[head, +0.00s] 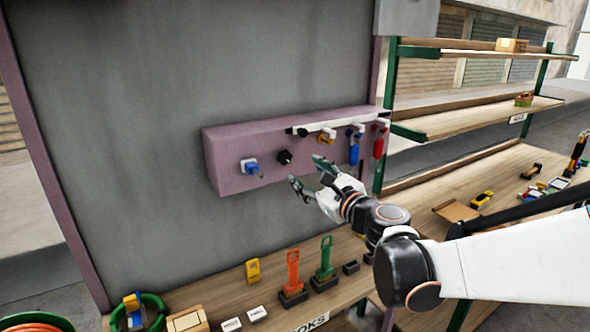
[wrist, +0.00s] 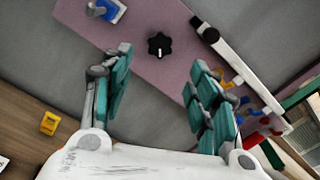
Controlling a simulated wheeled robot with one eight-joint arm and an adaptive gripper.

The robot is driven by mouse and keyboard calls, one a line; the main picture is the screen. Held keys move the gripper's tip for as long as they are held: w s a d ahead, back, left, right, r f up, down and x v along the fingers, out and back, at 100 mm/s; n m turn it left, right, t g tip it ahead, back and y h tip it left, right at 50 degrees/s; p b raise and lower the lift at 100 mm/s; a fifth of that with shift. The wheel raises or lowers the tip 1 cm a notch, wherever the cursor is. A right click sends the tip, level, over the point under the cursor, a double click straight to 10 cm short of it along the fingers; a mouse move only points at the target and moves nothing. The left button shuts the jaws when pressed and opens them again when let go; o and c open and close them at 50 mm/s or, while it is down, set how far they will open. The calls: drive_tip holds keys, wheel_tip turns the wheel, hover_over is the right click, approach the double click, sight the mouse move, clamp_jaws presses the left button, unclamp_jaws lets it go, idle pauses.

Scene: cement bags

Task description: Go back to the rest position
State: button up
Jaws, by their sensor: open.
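My gripper (head: 312,178) is open and empty in front of the pink wall panel (head: 228,150). In the wrist view my gripper (wrist: 155,90) has its two teal-padded fingers spread wide apart. A black star-shaped knob (head: 284,157) sits on the panel; in the wrist view the knob (wrist: 159,46) lies beyond the gap between the fingers, and nothing is held. A blue piece on a white plate (head: 249,167) is left of the knob. A white rail (head: 335,127) on the panel carries yellow, blue (head: 354,148) and red (head: 378,142) hanging items.
Below the panel, a wooden shelf holds an orange-handled tool (head: 292,275), a green-handled tool (head: 325,262) and a yellow block (head: 252,270). A green-framed shelf unit (head: 480,55) stands at the right. The grey wall (head: 130,130) left of the panel is bare.

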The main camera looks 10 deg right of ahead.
drive_tip(key=shift+s+d, duration=0.15)
drive_tip(key=shift+s, duration=0.3)
drive_tip(key=s+a+f+n+g+b, duration=0.2)
drive_tip(key=s+f+n+g, duration=0.1)
drive_tip(key=s+f+n, duration=0.3)
drive_tip(key=s+a+f+n+g+b, duration=0.2)
drive_tip(key=s+f+n+b, duration=0.1)
drive_tip(key=s+n, duration=0.5)
drive_tip(key=s+d+f+n+g+h+b, duration=0.1)
drive_tip(key=s+d+f+n+g+h, duration=0.1)
drive_tip(key=s+f+n, duration=0.4)
drive_tip(key=s+d+f+n+g+h+b, duration=0.2)
drive_tip(key=s+d+f+n+h, duration=0.2)
drive_tip(key=s+d+f+n, duration=0.2)
drive_tip(key=shift+s+d+g+h, duration=0.3)
drive_tip(key=shift+s+d+h, duration=0.1)
drive_tip(key=shift+s+d, duration=0.5)
drive_tip(key=shift+s+a, duration=0.1)
